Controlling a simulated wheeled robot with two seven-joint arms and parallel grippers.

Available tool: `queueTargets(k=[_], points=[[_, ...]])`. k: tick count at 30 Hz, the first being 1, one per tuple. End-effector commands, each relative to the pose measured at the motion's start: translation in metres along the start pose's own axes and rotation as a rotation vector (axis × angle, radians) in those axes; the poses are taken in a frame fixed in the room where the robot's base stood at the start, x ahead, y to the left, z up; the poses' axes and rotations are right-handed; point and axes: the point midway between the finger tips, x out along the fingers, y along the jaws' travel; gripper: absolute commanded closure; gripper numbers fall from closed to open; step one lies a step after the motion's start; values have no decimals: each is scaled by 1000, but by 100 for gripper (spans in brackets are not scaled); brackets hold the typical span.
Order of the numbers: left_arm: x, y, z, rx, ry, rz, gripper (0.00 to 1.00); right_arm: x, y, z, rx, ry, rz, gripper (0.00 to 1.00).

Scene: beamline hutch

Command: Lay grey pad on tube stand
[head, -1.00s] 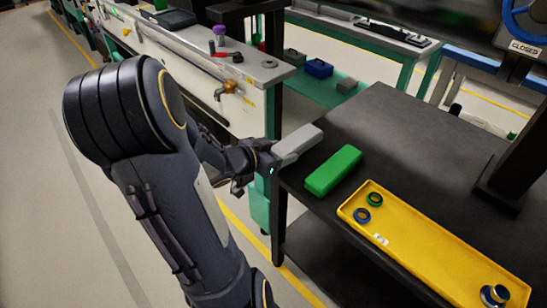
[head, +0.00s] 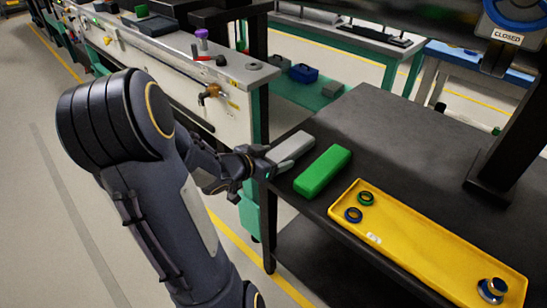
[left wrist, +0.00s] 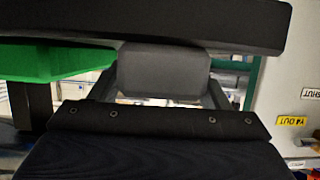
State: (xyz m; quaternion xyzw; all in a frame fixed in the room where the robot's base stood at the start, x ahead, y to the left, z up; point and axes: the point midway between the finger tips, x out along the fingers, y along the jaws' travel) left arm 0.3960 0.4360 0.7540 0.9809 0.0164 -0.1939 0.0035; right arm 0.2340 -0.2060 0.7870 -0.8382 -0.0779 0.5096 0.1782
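The grey pad (head: 290,147) is a light grey block by the near left corner of the dark table, beside a green block. My left gripper (head: 264,168) is at the pad's near left end in the head view. In the left wrist view the pad (left wrist: 163,72) shows between the two fingers, one at each side of it. I cannot tell whether the fingers press on it, or whether the pad rests on the table or is held just above it. I cannot make out a tube stand for certain. My right gripper is not in view.
The green block (head: 323,171) lies close right of the pad. A yellow tray (head: 420,237) with rings and a small knob-like part lies further right. The dark table (head: 385,125) is clear behind them. A black post (head: 510,130) stands at right.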

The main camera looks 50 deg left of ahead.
Motion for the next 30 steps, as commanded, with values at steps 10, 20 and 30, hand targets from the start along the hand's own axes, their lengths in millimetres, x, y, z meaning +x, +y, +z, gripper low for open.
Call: queueTargets(k=[10,20,30], points=[[-1,0,2,-1,-5,-1,20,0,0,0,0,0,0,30],[-49,-1,-2,-2,-3,-6,20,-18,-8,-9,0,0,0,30],[-83,0,-1,-2,-2,-2,20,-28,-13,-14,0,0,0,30]])
